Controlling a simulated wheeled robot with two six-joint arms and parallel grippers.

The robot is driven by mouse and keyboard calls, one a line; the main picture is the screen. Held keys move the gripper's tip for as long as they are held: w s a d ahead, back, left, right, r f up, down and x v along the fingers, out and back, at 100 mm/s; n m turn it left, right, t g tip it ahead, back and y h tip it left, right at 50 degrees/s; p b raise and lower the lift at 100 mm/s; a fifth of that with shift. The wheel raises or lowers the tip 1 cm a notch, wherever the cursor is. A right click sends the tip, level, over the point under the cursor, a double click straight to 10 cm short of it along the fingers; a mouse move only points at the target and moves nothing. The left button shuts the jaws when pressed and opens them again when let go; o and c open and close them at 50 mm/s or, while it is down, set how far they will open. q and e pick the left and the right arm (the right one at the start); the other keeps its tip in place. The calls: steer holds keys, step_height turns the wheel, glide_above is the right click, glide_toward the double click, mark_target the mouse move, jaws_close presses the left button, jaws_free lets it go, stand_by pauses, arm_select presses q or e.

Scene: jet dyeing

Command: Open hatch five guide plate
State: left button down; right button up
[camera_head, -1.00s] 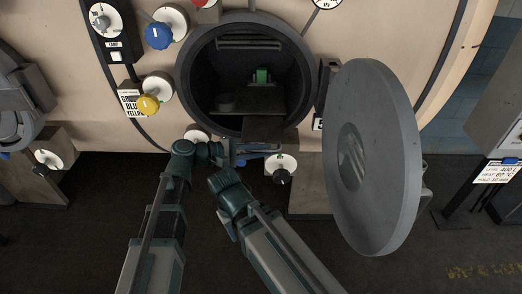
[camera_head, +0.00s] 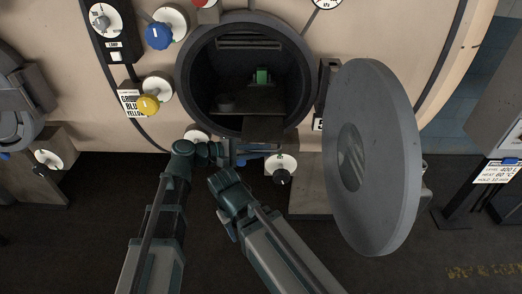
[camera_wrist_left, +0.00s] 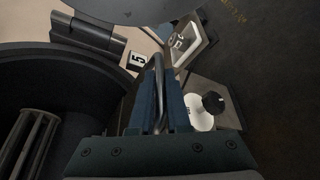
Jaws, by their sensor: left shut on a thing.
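The round hatch opening (camera_head: 198,75) is uncovered, and its thick grey door (camera_head: 375,110) is swung out to the right. Inside the opening lie a flat dark plate (camera_head: 262,98) and a small green block (camera_head: 262,76). I cannot tell for certain which part is the guide plate. My left gripper (camera_head: 262,150) is just below the opening's lower rim. In the left wrist view its blue fingers (camera_wrist_left: 158,92) are shut on a curved metal bar (camera_wrist_left: 158,68), beside a label 5 (camera_wrist_left: 138,60). My right arm (camera_head: 235,190) is low in the middle; its fingertips cannot be made out.
A blue knob (camera_head: 158,36) and a yellow knob (camera_head: 149,104) are left of the opening. A black knob on a white dial (camera_head: 282,177) is below it. The open door limits room on the right. Dark floor (camera_head: 80,235) is clear at the lower left.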

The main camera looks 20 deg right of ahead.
stand_by(0.4)
arm_select(q)
step_height(320, 180, up, 3)
steer(key=n+p, duration=0.1)
steer(key=p, duration=0.3)
steer(key=shift+w+r, duration=0.15)
steer(key=shift+r, duration=0.05)
steer(key=shift+f, duration=0.1)
steer(key=c, duration=0.9)
jaws_free()
steer(key=shift+r+p+v, duration=0.15)
steer(key=shift+p+v, duration=0.7)
steer(key=shift+v, duration=2.6)
steer(key=shift+r+p+v, duration=0.15)
steer(key=shift+p+v, duration=0.7)
steer(key=shift+v, duration=2.55)
steer(key=shift+w, duration=0.2)
